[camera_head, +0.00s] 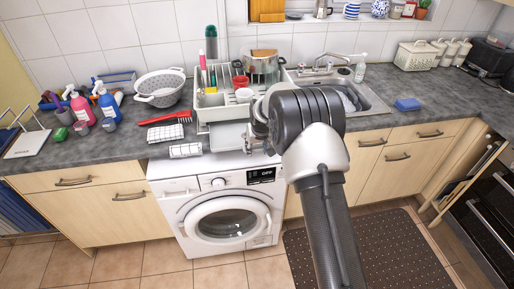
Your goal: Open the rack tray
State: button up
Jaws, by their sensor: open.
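The white dish rack (217,113) stands on the grey counter left of the sink. Its light grey rack tray (228,138) shows low at the front of the rack, above the washing machine; how far it is pulled out is hard to tell. My gripper (254,130) is open at the right end of the tray, close to it. My arm hides part of the gripper and the tray's right side. I cannot tell whether the fingers touch the tray.
The rack holds dishes, a red cup (240,81) and a pot (262,66). A red brush (165,119), a rolled cloth (186,150) and a colander (160,88) lie to the left. The sink (364,98) is to the right, with a blue sponge (407,104) beyond it.

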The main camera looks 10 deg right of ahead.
jog(key=shift+o, duration=1.4)
jog(key=shift+s+d+r, duration=0.1)
jog(key=shift+s+d, duration=0.15)
jog(key=shift+d, duration=0.15)
jog(key=o, duration=0.4)
jog(key=r, duration=0.5)
jog(key=shift+s+a, duration=0.15)
jog(key=shift+s, duration=0.15)
jog(key=shift+o, duration=1.3)
jog(key=v, duration=0.2)
jog(key=s+v, duration=0.1)
jog(key=v, duration=0.1)
jog(key=shift+a, duration=0.15)
jog(key=shift+o, duration=1.1)
jog(key=shift+s+a+r, duration=0.1)
jog(key=shift+r, duration=0.6)
jog(key=shift+s+r, duration=0.35)
jog(key=shift+r, duration=0.05)
